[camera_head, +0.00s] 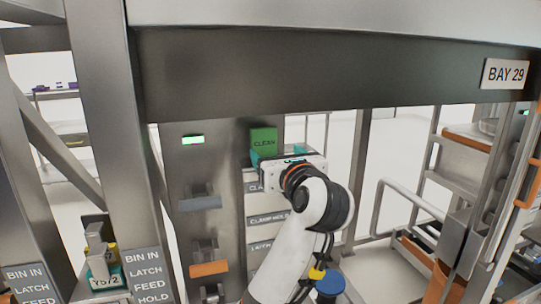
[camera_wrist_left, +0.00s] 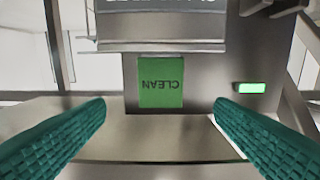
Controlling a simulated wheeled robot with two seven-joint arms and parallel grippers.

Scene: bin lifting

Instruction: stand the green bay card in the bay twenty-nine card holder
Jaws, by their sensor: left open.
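I cannot tell how deep the card sits there. My left gripper (camera_head: 277,157) is just in front of and below the card in the head view. In the left wrist view my left gripper (camera_wrist_left: 160,108) is open, its teal fingers wide apart with nothing between them. My right gripper is not in view.
A BAY 29 sign (camera_head: 505,74) is on the overhead beam. A green light (camera_head: 193,140) glows on the panel, left of the card. Slots and labels run down the panel. A steel post (camera_head: 110,120) stands left; shelving and a rail (camera_head: 410,200) stand right.

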